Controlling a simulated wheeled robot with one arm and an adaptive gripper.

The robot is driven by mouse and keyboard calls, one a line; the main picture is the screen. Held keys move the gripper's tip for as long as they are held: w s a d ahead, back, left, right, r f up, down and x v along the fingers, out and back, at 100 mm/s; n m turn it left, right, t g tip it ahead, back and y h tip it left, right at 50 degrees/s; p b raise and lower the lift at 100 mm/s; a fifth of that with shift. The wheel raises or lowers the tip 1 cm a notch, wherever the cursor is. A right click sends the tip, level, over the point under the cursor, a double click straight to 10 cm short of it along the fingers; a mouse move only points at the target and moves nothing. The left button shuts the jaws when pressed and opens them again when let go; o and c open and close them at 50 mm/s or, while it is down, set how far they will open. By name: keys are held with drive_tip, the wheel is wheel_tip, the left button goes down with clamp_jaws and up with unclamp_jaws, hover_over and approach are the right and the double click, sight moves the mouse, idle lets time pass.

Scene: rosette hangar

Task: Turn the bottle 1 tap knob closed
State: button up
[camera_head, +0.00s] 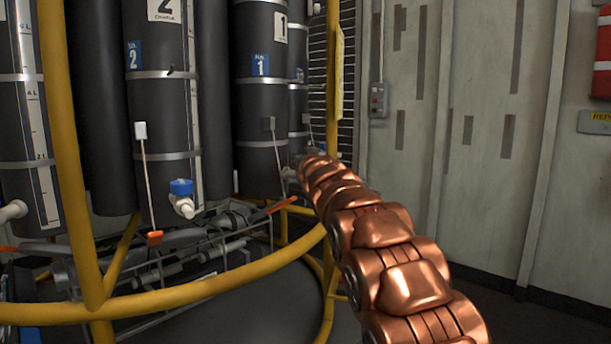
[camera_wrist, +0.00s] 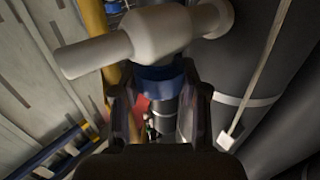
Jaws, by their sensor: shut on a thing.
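Bottle 1 (camera_head: 262,110) is a tall dark cylinder with a "1" label, behind the yellow rail. My copper arm reaches to its lower right side, and the head view does not clearly show my gripper or the tap there. In the wrist view, the white tap body (camera_wrist: 150,38) joins the dark bottle at upper right, its spout pointing left. Its blue knob (camera_wrist: 160,82) sits between the two fingers of my gripper (camera_wrist: 160,100). The gripper is shut on the knob, with a finger on each side. The knob's far side and exact turn angle are hidden.
Bottle 2 (camera_head: 155,100) stands to the left with its own blue-knobbed tap (camera_head: 181,195). A yellow rail (camera_head: 200,298) curves around the rosette in front, and a yellow post (camera_head: 332,80) stands close to my arm. Grey wall panels are on the right.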

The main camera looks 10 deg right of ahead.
drive_tip(key=shift+m+h+b, duration=0.7)
drive_tip(key=shift+h+b, duration=0.3)
drive_tip(key=shift+b, duration=0.9)
drive_tip(key=shift+m+h+b, duration=0.3)
drive_tip(key=shift+h+b, duration=0.3)
drive_tip(key=shift+b, duration=0.05)
drive_tip(key=shift+r+m+g+h+b, duration=0.1)
drive_tip(key=shift+m+g+h+b, duration=0.35)
drive_tip(key=shift+h, duration=0.25)
drive_tip(key=shift+a+m+h, duration=0.1)
drive_tip(key=shift+m+h, duration=0.15)
drive_tip(key=shift+h, duration=0.05)
